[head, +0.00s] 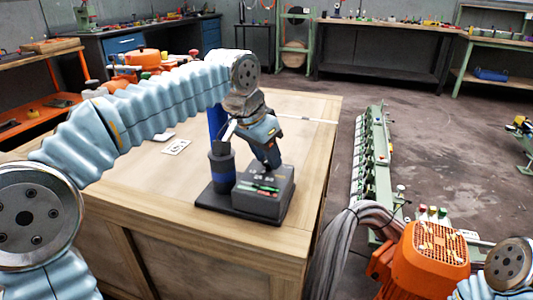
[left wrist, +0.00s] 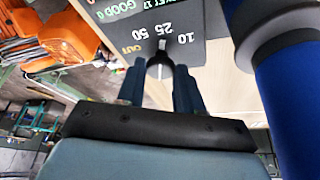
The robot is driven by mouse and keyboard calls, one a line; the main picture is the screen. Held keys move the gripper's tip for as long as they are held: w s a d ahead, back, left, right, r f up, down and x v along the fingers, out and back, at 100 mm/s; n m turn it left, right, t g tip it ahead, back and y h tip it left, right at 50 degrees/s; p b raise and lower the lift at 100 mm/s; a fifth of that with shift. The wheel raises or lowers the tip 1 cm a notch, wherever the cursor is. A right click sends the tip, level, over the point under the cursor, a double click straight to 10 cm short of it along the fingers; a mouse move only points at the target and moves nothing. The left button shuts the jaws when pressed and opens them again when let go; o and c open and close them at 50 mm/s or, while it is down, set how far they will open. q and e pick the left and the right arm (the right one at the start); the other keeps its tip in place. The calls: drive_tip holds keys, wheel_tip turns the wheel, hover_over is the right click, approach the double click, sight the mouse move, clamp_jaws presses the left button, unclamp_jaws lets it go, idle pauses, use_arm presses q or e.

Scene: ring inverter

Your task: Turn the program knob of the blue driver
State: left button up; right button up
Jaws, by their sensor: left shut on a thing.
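My left gripper (head: 269,160) points down over a dark box (head: 270,206) on the wooden workbench. In the left wrist view its fingers (left wrist: 161,82) are shut on a small black knob (left wrist: 160,60) with a white pointer line. A blue cylinder (left wrist: 292,95) with a grey collar stands right of the fingers. In the head view, a dark cylinder with a blue band (head: 222,166) stands left of the box. The fingers partly hide the knob. My right gripper is out of view.
The wooden bench (head: 130,195) has free room left of the device, where a small white card (head: 176,146) lies. Orange and green parts stand at its far left. A green rail (head: 372,150) and an orange motor (head: 432,257) are on the right.

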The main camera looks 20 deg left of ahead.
use_arm(q)
drive_tip(key=shift+n, duration=0.4)
drive_tip(key=shift+c, duration=0.3)
drive_tip(key=shift+d+r+n+y+p, duration=0.15)
drive_tip(key=shift+n+y+p, duration=0.4)
drive_tip(key=shift+n, duration=0.45)
drive_tip(key=n+y, duration=0.1)
drive_tip(key=n, duration=0.1)
drive_tip(key=n+p, duration=0.1)
drive_tip(key=n, duration=0.1)
drive_tip(key=shift+d+t+y, duration=0.15)
drive_tip(key=shift+t+y, duration=0.15)
drive_tip(key=shift+y, duration=0.05)
drive_tip(key=n+y+p, duration=0.1)
drive_tip(key=n, duration=0.3)
drive_tip(key=shift+d, duration=0.15)
drive_tip(key=n+g+y, duration=0.1)
drive_tip(key=n, duration=0.1)
drive_tip(key=n+p, duration=0.1)
drive_tip(key=n, duration=0.1)
drive_tip(key=shift+w+n+g+y, duration=0.1)
drive_tip(key=shift+n+g+y, duration=0.3)
drive_tip(key=o, duration=1)
drive_tip(key=shift+o, duration=0.2)
